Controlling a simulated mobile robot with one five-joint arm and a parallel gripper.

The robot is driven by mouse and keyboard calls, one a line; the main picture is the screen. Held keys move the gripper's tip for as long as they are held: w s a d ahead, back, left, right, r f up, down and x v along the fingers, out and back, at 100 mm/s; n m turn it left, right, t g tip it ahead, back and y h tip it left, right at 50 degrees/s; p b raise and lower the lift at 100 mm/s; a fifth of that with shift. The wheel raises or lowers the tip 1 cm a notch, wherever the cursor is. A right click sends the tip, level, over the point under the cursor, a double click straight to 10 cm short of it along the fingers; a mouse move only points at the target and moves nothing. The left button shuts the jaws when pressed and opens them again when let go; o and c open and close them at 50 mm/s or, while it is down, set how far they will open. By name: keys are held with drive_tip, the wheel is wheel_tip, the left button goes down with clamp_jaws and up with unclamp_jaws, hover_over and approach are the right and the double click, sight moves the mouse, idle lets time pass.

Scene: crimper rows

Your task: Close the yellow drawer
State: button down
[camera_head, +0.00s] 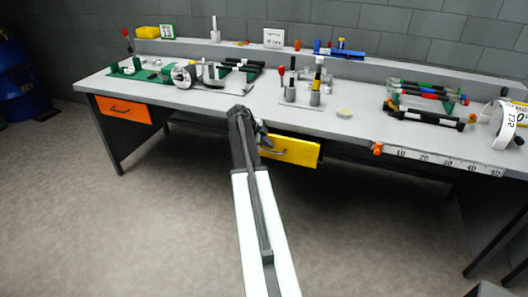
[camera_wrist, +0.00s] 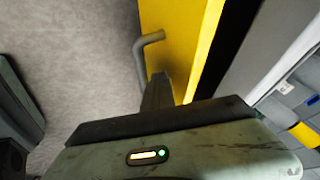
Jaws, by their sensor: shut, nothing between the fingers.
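The yellow drawer (camera_head: 292,151) is under the bench top, near the middle of the bench. It stands out from the bench, with its front face and grey bar handle (camera_head: 272,151) showing. In the wrist view the yellow drawer (camera_wrist: 178,45) fills the upper middle, with the grey handle (camera_wrist: 147,42) on its left. My gripper (camera_head: 256,132) is shut and empty. It is at the left end of the drawer front and hides part of it. In the wrist view the fingers (camera_wrist: 158,88) overlap the drawer face beside the handle; I cannot tell whether they touch it.
The long grey bench (camera_head: 225,101) holds tools, a post stand and a rack of crimpers (camera_head: 425,100). An orange drawer (camera_head: 125,109) is at the left. A ruler strip (camera_head: 440,161) runs along the right front edge. The floor (camera_head: 150,220) in front is clear.

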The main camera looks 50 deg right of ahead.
drive_tip(key=shift+w+d, duration=0.25)
drive_tip(key=shift+d, duration=0.35)
